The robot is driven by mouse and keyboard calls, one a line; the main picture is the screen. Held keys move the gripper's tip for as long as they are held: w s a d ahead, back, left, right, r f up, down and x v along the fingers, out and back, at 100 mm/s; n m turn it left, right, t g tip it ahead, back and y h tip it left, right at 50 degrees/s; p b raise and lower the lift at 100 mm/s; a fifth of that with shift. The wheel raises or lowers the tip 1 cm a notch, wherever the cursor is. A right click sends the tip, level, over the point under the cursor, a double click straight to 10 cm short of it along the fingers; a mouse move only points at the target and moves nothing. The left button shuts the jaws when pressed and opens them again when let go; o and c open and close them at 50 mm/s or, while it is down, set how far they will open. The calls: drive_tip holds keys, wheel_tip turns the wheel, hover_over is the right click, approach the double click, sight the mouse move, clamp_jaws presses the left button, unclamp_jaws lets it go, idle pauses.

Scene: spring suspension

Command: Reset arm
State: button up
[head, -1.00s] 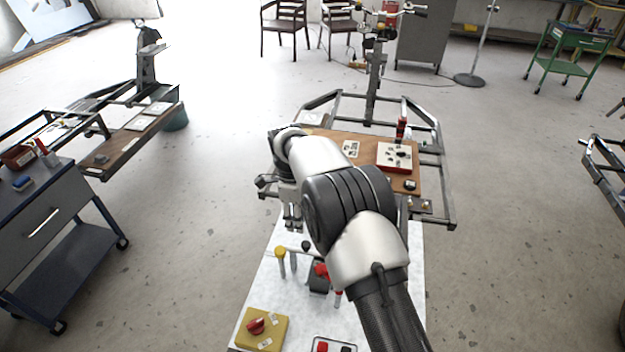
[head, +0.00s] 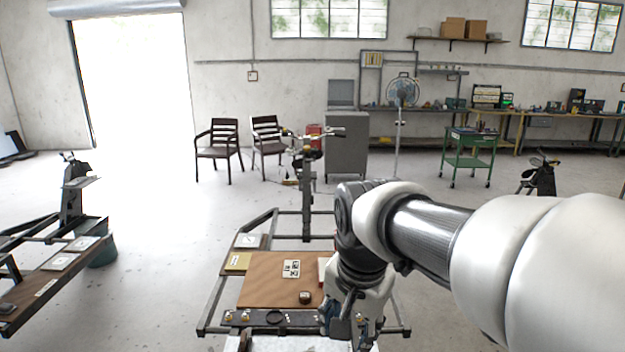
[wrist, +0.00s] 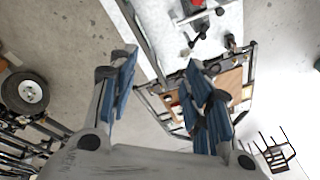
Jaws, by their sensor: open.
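My gripper (wrist: 160,80) is open and empty in the wrist view, its blue-padded fingers apart over the floor and workbench. In the head view my gripper (head: 342,325) hangs at the end of my bent arm, in front of the right part of the frame's wooden board (head: 270,289). My arm and gripper hide part of that board and of the things on it. The white work surface (wrist: 212,40) with red and black parts shows at the top of the wrist view.
A yellow block (head: 238,262), a white card (head: 291,268) and a small dark round part (head: 305,297) lie on the board. Another metal frame (head: 50,240) stands at left. Chairs (head: 218,150) and a green cart (head: 469,150) stand farther back. Open floor lies between.

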drive_tip(key=s+d+f+n+t, duration=0.1)
drive_tip(key=s+d+n, duration=0.2)
drive_tip(key=s, duration=0.6)
drive_tip(key=s+d+f+n, duration=0.2)
drive_tip(key=s+d+n, duration=0.2)
drive_tip(key=s, duration=0.5)
drive_tip(key=shift+s+d+t, duration=0.4)
drive_tip(key=shift+d, duration=0.15)
drive_tip(key=shift+o, duration=0.5)
